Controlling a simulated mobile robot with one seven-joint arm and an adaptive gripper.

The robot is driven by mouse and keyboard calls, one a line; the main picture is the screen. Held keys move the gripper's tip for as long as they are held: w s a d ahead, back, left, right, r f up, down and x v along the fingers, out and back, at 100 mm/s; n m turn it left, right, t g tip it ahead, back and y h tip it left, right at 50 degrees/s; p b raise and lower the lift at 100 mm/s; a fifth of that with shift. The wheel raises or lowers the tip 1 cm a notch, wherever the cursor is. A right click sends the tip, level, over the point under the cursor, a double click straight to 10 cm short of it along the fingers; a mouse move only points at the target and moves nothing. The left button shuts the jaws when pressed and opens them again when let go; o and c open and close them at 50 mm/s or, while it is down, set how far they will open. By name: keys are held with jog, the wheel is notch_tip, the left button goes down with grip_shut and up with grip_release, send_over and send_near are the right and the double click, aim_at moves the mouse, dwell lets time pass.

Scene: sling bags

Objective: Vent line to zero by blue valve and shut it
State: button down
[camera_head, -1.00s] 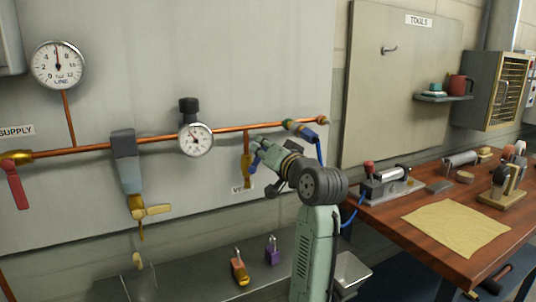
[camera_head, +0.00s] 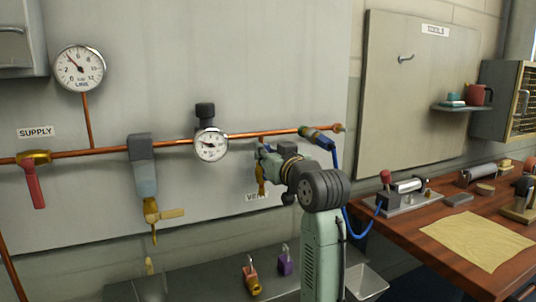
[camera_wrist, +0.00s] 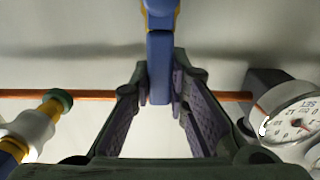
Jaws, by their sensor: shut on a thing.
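The blue valve handle (camera_wrist: 160,66) stands between my gripper's fingers (camera_wrist: 160,88) in the wrist view, and the fingers are shut on it. In the head view my gripper (camera_head: 270,162) is at the vent branch under the copper pipe, mostly hiding the blue handle. The brass vent stub (camera_head: 260,187) hangs below, above the partly covered vent label (camera_head: 254,197). The line gauge (camera_head: 79,68) is at the upper left; its needle points to the upper left, at roughly 4.
A red supply handle (camera_head: 34,186) hangs at the left. A smaller gauge (camera_head: 211,145) and a filter unit (camera_head: 144,172) sit on the pipe left of my gripper. A blue hose (camera_head: 337,170) runs down on the right. Padlocks (camera_head: 285,262) lie on the shelf below.

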dwell(0.3)
jog(key=c, duration=1.5)
grip_release()
jog(key=v, duration=1.2)
jog(key=shift+f, duration=0.1)
